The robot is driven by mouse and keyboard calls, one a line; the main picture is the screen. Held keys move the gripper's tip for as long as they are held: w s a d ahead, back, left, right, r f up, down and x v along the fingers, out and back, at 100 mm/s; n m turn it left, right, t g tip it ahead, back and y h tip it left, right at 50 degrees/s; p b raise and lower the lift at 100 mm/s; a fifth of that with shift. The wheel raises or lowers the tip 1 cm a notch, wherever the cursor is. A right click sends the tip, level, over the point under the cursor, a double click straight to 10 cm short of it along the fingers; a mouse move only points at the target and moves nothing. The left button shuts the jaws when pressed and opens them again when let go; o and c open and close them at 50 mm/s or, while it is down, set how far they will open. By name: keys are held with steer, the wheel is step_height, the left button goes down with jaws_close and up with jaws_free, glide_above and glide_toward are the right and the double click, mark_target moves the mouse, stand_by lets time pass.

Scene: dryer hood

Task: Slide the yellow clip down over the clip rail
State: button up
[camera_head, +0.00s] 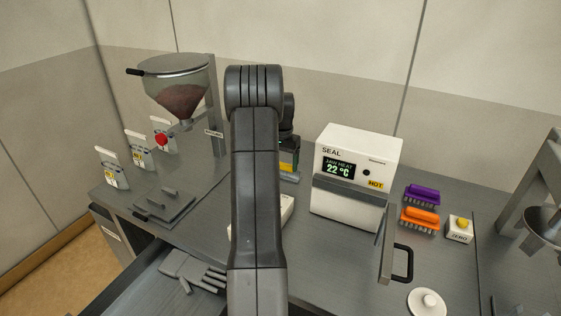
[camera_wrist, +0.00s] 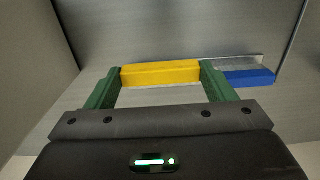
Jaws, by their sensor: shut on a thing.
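In the wrist view, the yellow clip (camera_wrist: 160,74) is a long straight bar lying across the picture. My gripper (camera_wrist: 160,75) has its green fingers shut on the clip's two ends. A pale grey metal strip (camera_wrist: 235,63), which looks like the clip rail, shows behind and to the right of the yellow clip. A blue clip (camera_wrist: 248,77) is at the strip's right part, beside my right finger. I cannot tell whether the yellow clip touches the strip. In the head view, my arm hides most of the gripper area.
The white sealer (camera_head: 355,150) stands right of my arm. Purple (camera_head: 422,195) and orange (camera_head: 420,219) brush-like things and a white button box (camera_head: 459,229) are farther right. A hopper (camera_head: 178,88) stands at the back left. An open drawer (camera_head: 150,290) is at the front left.

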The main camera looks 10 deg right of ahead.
steer(key=shift+w+d+f+p, duration=0.15)
steer(key=shift+w+d+p, duration=0.45)
steer(key=shift+w, duration=0.25)
steer(key=shift+w+d+f+p, duration=0.15)
steer(key=shift+w+d+p, duration=0.4)
steer(key=shift+w, duration=0.3)
steer(key=shift+f+b, duration=0.75)
steer(key=shift+f, duration=0.4)
steer(key=shift+s+f, duration=0.1)
steer(key=shift+f, duration=0.05)
